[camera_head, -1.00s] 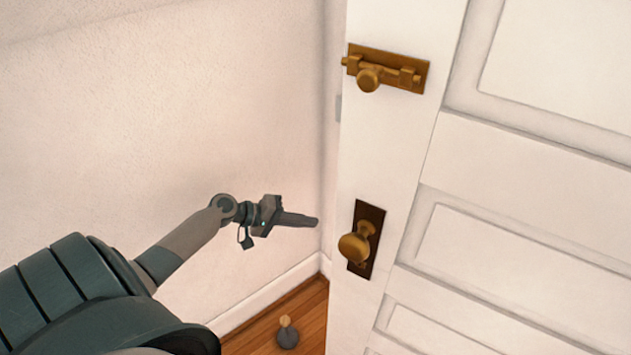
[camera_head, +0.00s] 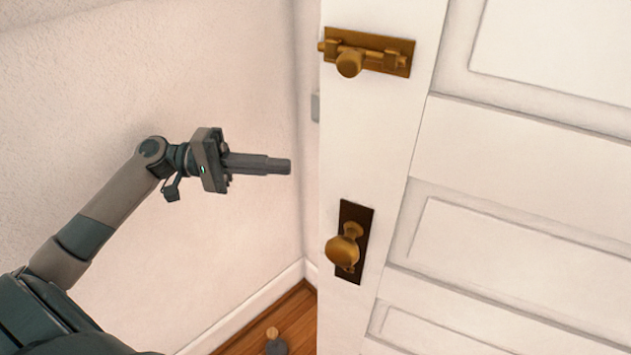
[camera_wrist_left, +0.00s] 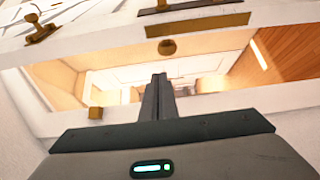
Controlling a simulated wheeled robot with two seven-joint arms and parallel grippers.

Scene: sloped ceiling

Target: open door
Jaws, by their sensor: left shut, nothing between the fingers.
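The white panelled door (camera_head: 372,140) fills the right side of the head view. It carries a brass knob (camera_head: 343,252) on a dark plate and a brass slide bolt (camera_head: 366,52) above. My left gripper (camera_head: 288,166) is shut and empty, left of the door's edge, higher than the knob and below the bolt. It appears apart from the door. In the left wrist view its closed fingers (camera_wrist_left: 158,82) point toward a lit opening between white edges. A brass knob (camera_wrist_left: 40,30) shows there at upper left. My right gripper is not in view.
A plain pale wall (camera_head: 235,80) runs behind my left arm, with a white baseboard (camera_head: 255,302). A small door stop (camera_head: 275,342) stands on the wooden floor (camera_head: 296,318). A small grey metal plate (camera_head: 315,107) sits beside the door edge.

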